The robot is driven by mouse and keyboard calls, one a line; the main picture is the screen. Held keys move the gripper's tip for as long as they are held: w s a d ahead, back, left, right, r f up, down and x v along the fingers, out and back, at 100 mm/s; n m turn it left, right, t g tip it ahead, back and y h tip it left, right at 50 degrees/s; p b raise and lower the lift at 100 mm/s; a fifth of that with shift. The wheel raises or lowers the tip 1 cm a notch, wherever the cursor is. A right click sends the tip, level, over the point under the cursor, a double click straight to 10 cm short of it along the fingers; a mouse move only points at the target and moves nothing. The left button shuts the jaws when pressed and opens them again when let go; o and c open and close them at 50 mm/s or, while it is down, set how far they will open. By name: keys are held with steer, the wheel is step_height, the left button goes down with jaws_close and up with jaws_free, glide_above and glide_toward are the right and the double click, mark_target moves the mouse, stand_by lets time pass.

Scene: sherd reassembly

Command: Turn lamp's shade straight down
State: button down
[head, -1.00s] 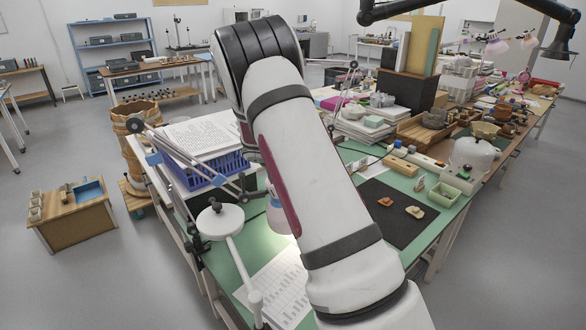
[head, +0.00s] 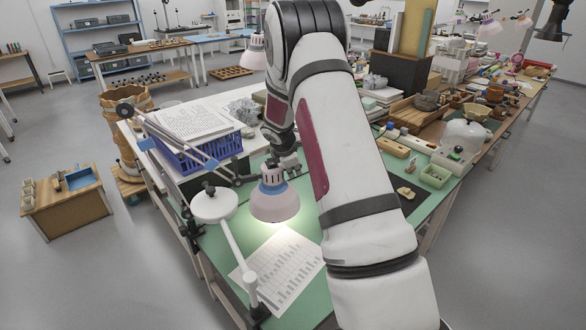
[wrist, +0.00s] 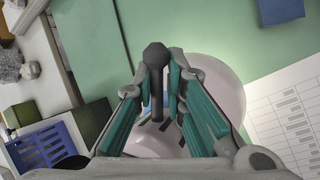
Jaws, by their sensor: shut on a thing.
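The desk lamp's shade (head: 275,205) is a pinkish-white bell with a blue collar. In the head view it hangs over the green bench top, its opening facing roughly down and its light falling on the bench and a printed sheet. My gripper (head: 282,163) is at the top of the shade. In the wrist view, my gripper (wrist: 158,88) has its teal-padded fingers closed around a dark stem with a faceted knob (wrist: 155,56), in front of the pale shade (wrist: 222,88). The fingers hide part of the stem and shade. The jointed lamp arm (head: 180,140) reaches in from the left.
A white round disc on a white arm (head: 213,204) stands just left of the shade. A blue crate (head: 190,158) with papers is behind it. The printed sheet (head: 283,268) lies in front. Tools and boxes crowd the bench to the right.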

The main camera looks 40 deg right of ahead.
steer(key=shift+s, duration=0.1)
steer(key=c, duration=1.7)
jaws_free()
steer(key=shift+a+r, duration=0.15)
steer(key=shift+r, duration=0.3)
steer(key=v, duration=1.1)
steer(key=shift+s, duration=0.2)
